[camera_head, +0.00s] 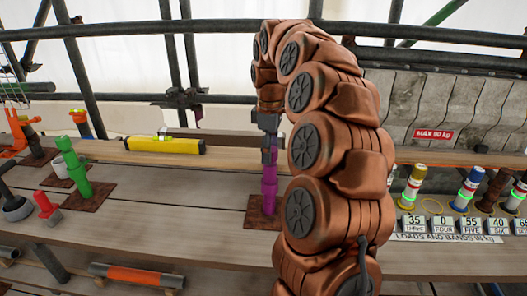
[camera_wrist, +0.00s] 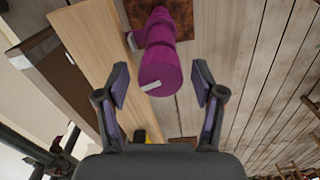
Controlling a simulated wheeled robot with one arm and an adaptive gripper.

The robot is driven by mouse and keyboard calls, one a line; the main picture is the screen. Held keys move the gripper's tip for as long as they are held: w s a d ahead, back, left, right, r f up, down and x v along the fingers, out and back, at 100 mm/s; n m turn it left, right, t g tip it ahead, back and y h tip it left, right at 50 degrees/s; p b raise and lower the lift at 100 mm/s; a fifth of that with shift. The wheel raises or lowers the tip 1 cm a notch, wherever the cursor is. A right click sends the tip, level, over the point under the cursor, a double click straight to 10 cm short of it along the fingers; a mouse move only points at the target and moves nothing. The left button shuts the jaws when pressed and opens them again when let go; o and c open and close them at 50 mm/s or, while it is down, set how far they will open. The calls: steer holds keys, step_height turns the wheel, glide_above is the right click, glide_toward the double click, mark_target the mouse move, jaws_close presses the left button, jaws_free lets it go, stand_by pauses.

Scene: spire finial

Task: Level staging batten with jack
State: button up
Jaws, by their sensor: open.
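The purple jack (camera_head: 269,186) stands upright on a rusty plate (camera_head: 257,213) on the planked deck. In the wrist view the jack (camera_wrist: 165,50) shows a white mark on its end face, between and beyond the fingers. In the head view my gripper (camera_head: 270,150) is just above the jack. The pale wooden batten (camera_head: 110,153) lies behind the jack, with a yellow spirit level (camera_head: 165,145) on it.
A green jack (camera_head: 80,175) on a rusty plate and a red-handled item (camera_head: 46,208) stand at left. Several banded cylinders (camera_head: 413,188) stand behind number cards at right. An orange-wrapped tube (camera_head: 137,275) lies below the deck edge. Scaffold tubes cross behind.

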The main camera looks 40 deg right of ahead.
steer(key=shift+r, duration=3.8)
steer(key=s+a+f+m, duration=0.1)
steer(key=s+a+f, duration=0.1)
steer(key=s+a, duration=0.45)
steer(key=s+a+f+m, duration=0.15)
steer(key=s+a, duration=0.25)
steer(key=a, duration=0.6)
steer(key=s+a+f+m+g+p, duration=0.1)
steer(key=s+f, duration=0.4)
steer(key=s, duration=0.5)
steer(key=s+a+f+m, duration=0.4)
steer(key=s+a+f, duration=0.1)
steer(key=s, duration=0.5)
steer(key=shift+a+f+g+p, duration=0.2)
steer(key=shift+f+g+p, duration=0.2)
steer(key=shift+f, duration=0.25)
